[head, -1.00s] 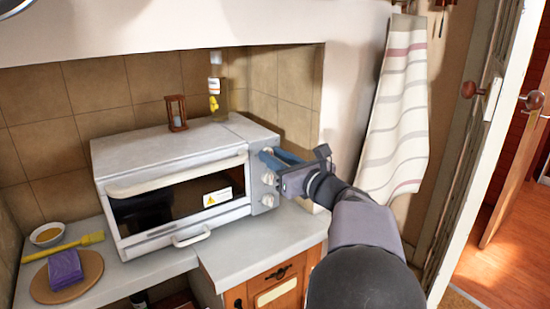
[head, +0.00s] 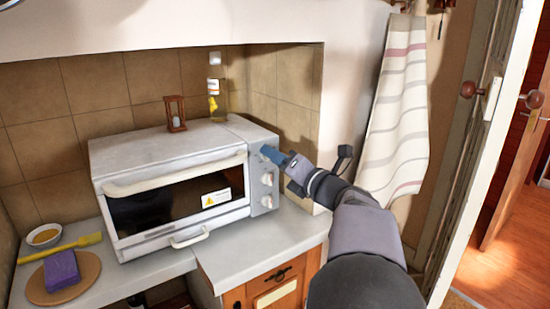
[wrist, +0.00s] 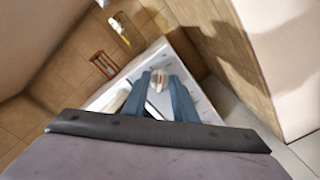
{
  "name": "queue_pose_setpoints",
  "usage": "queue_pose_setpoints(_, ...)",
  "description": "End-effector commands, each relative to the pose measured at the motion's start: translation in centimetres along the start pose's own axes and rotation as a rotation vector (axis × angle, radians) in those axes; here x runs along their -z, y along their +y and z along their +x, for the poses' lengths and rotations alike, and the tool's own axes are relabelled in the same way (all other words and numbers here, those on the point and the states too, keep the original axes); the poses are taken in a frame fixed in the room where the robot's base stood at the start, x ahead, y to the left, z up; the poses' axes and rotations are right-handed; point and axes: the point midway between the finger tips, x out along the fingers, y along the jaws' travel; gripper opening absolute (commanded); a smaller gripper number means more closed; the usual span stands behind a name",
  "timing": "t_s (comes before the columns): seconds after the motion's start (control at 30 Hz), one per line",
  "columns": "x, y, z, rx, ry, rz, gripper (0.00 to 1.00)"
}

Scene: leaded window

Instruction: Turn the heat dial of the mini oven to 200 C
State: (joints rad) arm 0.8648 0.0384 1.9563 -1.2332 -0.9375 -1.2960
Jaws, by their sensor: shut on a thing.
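The white mini oven (head: 170,165) stands on the counter, its glass door closed. Its control panel on the right side carries a column of pale knobs. The middle knob (head: 267,179) and lower knob (head: 266,201) show in the head view. My gripper (head: 266,153) is at the top knob, its blue fingers hiding most of it there. In the wrist view the two fingers (wrist: 160,82) are shut on the top knob (wrist: 158,80), one on each side. I cannot read the dial's markings or its pointer in either view.
A round board with a purple sponge (head: 62,269), a yellow brush (head: 60,248) and a bowl (head: 44,236) lie left. A striped towel (head: 398,110) hangs right of my arm.

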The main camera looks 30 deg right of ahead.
Motion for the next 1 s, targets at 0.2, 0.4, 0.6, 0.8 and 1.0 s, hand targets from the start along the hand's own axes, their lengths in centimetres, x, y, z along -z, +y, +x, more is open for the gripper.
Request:
queue_pose_setpoints(0.2, -0.02, 0.01, 0.00, 0.000, 0.002, 0.207, 0.03)
queue_pose_setpoints(0.4, -0.06, -0.01, 0.01, 0.000, 0.001, 0.397, 0.03)
queue_pose_setpoints(0.6, -0.02, -0.08, 0.01, 0.002, 0.002, 0.588, 0.03)
queue_pose_setpoints(0.8, -0.04, -0.04, 0.01, 0.001, 0.002, 0.778, 0.03)
queue_pose_setpoints(1.0, -0.01, -0.10, 0.02, 0.002, 0.001, 0.968, 0.03)
